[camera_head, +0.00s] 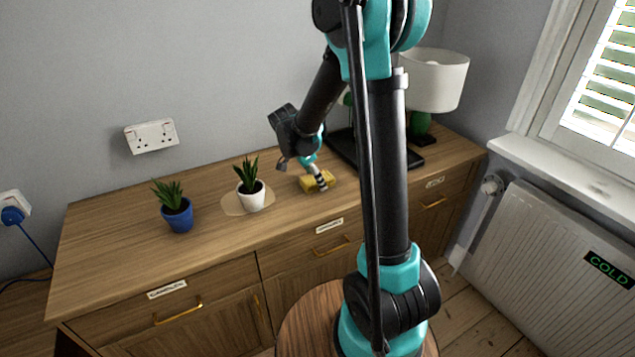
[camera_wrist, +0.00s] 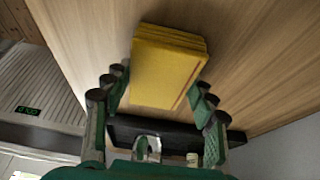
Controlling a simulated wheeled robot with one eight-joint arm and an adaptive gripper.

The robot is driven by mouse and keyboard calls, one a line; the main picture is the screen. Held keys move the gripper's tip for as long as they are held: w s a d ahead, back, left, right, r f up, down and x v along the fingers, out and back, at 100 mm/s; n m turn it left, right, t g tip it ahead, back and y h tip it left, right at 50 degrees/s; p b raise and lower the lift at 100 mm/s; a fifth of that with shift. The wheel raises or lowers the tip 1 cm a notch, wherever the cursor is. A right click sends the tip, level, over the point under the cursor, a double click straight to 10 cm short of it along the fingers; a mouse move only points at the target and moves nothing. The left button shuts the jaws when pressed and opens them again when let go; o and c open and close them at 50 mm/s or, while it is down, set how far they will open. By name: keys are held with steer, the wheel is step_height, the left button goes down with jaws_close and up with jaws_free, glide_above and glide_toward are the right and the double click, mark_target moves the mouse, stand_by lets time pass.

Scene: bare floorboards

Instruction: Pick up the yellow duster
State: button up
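The yellow duster (camera_head: 318,182) is a folded, layered yellow block on the wooden sideboard top, right of the plant in the white pot. In the wrist view the duster (camera_wrist: 167,68) lies flat on the wood, its lower end between my gripper's fingers. My gripper (camera_wrist: 160,95) is open, with one finger on each side of the duster and a gap showing at the left; contact at the right cannot be told. In the head view my gripper (camera_head: 315,172) is just above and at the duster, partly covering it.
A white-potted plant (camera_head: 251,196) on a round mat (camera_head: 232,206) and a blue-potted plant (camera_head: 177,214) stand to the left. A dark tray (camera_head: 345,150) and a lamp (camera_head: 434,80) stand behind to the right. The front left of the sideboard (camera_head: 120,250) is clear.

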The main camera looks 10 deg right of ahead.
steer(key=c, duration=0.6)
steer(key=shift+o, duration=0.2)
step_height(320, 180, up, 21)
steer(key=shift+f, duration=0.2)
